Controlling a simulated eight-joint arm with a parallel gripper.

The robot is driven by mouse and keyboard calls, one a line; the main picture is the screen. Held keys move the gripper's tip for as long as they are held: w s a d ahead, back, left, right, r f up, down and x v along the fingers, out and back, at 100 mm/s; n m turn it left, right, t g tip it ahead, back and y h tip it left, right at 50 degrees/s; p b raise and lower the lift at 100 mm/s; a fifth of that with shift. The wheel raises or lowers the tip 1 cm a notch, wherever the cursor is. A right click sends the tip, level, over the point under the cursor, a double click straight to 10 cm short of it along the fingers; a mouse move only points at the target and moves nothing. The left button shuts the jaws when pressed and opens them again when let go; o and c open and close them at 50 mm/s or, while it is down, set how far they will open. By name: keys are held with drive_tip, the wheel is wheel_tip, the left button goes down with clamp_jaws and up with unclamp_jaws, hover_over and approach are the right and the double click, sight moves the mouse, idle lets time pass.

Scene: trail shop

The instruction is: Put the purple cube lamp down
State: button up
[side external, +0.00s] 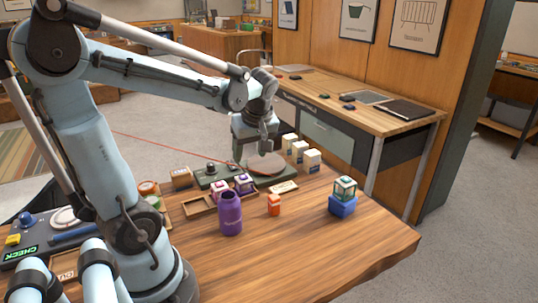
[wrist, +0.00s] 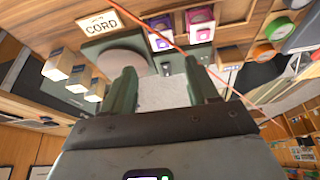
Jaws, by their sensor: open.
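The purple cube lamp (side external: 243,183) stands in a low wooden tray (side external: 199,206) beside a pink cube lamp (side external: 220,189). In the wrist view the purple lamp (wrist: 160,34) is beyond my fingers, left of the pink one (wrist: 201,23). My gripper (side external: 263,148) is above the dark green scale-like device with a round plate (side external: 266,164), behind and to the right of the purple lamp. In the wrist view my gripper (wrist: 162,88) is open, with nothing between its fingers. The lamp is apart from the gripper.
A purple bottle (side external: 231,214) and a small orange container (side external: 274,204) stand in front of the tray. A green lamp (side external: 345,189) sits on a blue block (side external: 342,206) at right. Several white boxes (side external: 312,161) stand behind. A CORD sign (wrist: 100,25) is nearby. The front right table is clear.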

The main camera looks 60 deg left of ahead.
drive_tip(key=d+m+t+h, duration=0.4)
drive_tip(key=d+m+t, duration=0.3)
drive_tip(key=d+m, duration=1)
drive_tip(key=shift+w+d+m, duration=0.2)
drive_tip(key=shift+d+m, duration=0.1)
